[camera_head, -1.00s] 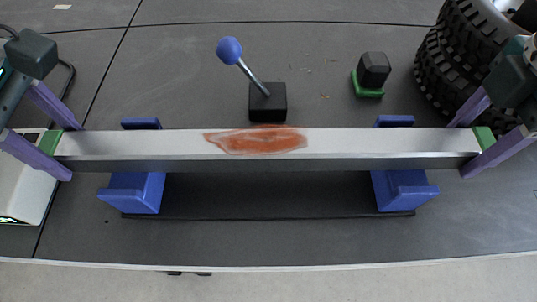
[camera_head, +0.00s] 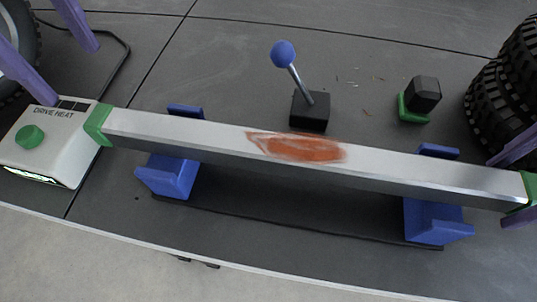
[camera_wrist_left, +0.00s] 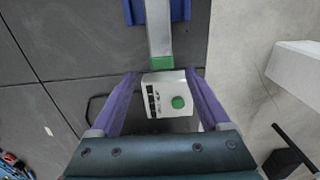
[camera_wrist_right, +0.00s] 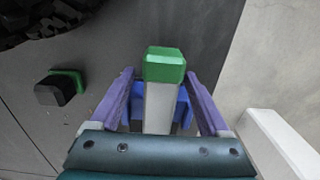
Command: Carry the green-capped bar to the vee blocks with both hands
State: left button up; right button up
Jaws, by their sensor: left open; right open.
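The long grey bar (camera_head: 210,137) with green caps lies across two blue vee blocks, the left block (camera_head: 168,176) and the right block (camera_head: 437,220). A reddish-orange patch marks its top. My left gripper (camera_head: 48,62) is open and empty, up and left of the bar's left cap (camera_head: 97,124); the left wrist view shows the cap (camera_wrist_left: 161,63) beyond its fingers (camera_wrist_left: 166,76). My right gripper (camera_wrist_right: 169,75) is open, its fingers on either side of the bar near the right cap (camera_wrist_right: 165,64), with gaps. In the head view it is partly cut off at the right edge.
A white drive heat box (camera_head: 50,145) with a green knob stands by the bar's left end. Behind the bar are a blue-knobbed lever (camera_head: 310,112) and a black-and-green block (camera_head: 421,96). A tyre (camera_head: 503,88) stands at the right.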

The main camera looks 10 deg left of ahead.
jog(key=shift+r, duration=0.4)
pick_arm(q)
jog(key=shift+r, duration=0.95)
pick_arm(e)
notch_tip(320, 180, up, 11)
jog(key=shift+r, duration=0.15)
pick_arm(q)
jog(key=shift+d, duration=0.1)
